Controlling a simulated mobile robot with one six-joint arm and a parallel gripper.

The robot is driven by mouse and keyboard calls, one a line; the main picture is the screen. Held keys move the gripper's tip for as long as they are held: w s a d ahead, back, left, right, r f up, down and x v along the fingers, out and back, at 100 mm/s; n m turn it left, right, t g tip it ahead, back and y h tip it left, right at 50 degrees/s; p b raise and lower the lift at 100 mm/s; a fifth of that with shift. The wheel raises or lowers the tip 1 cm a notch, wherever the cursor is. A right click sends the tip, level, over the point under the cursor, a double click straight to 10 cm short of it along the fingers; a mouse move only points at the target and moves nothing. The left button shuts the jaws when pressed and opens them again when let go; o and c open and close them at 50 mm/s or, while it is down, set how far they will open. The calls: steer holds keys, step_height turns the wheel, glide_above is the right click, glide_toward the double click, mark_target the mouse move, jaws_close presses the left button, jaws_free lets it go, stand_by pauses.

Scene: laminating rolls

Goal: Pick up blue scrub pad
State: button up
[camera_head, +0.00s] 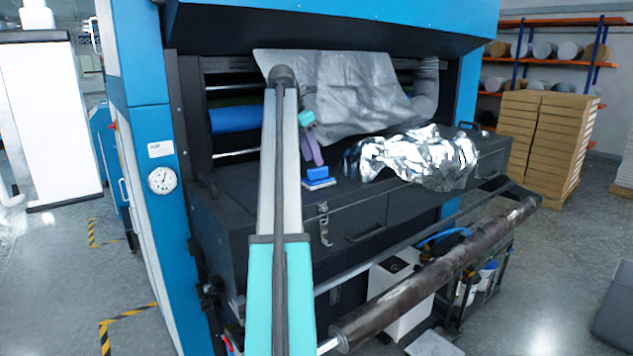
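A small blue block, which looks like the blue scrub pad (318,173), lies on the dark ledge of the machine near the middle of the view. A flat white-and-blue piece (319,184) shows just under its front edge; I cannot tell whether it is part of the pad. My arm rises in front of the machine, and its teal and purple end parts show just above and left of the pad. My gripper (316,161) seems to be at the lower end of the purple part, close above the pad. Its fingers are too small and partly hidden to make out.
Crumpled silver foil (420,157) lies on the ledge right of the pad. A grey sheet (345,95) hangs behind, near a blue roller (236,118). A long dark roll (435,270) juts out in front. The ledge's front edge has a metal latch (323,222).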

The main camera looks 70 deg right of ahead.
mark_target(316, 168)
steer(key=shift+p+x, duration=1.3)
steer(key=shift+x, duration=1.3)
steer(key=shift+w, duration=0.15)
jaws_close()
steer(key=shift+d, duration=0.1)
steer(key=shift+r+b, duration=1)
steer(key=shift+r, duration=0.7)
steer(key=w+a+b, duration=0.2)
steer(key=w+a, duration=0.2)
steer(key=a, duration=0.2)
steer(key=w+a+r+b, duration=0.1)
steer(key=w+a+b, duration=0.1)
steer(key=w+a, duration=0.2)
steer(key=a, duration=0.3)
steer(key=shift+w+a+r, duration=0.3)
steer(key=shift+w, duration=0.05)
